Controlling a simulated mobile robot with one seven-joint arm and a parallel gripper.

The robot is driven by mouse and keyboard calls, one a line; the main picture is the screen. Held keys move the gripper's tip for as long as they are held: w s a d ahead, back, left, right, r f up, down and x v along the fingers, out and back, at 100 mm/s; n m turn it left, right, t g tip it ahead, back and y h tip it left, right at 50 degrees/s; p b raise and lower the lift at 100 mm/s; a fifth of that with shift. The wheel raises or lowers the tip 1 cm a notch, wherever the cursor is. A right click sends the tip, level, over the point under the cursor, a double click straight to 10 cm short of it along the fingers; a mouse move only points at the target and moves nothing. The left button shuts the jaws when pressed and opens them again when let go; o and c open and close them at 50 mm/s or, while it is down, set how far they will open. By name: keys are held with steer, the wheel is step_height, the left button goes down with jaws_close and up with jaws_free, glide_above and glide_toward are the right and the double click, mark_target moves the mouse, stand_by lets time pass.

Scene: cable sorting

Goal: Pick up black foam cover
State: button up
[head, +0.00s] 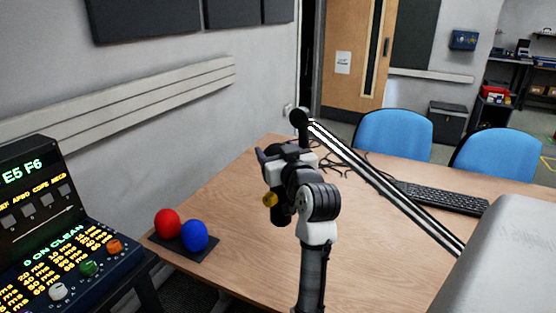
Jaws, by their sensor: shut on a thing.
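A round black ball, which looks like the black foam cover (299,117), shows in the middle of the head view at the upper end of a striped boom arm (385,184). A short dark stem runs down below it. My gripper (286,153) is just below and in front of the ball, over the table. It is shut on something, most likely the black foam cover. The fingertips and the contact are hard to make out behind my wrist.
A red foam ball (168,223) and a blue foam ball (194,235) sit on a small black tray (205,253) at the table's left edge. A control panel (65,245) stands at left. A keyboard (442,197) and cables (345,163) lie right of my arm.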

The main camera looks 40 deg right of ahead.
step_height(320, 180, up, 30)
steer(key=p, duration=1)
steer(key=shift+f, duration=0.25)
stand_by(1.2)
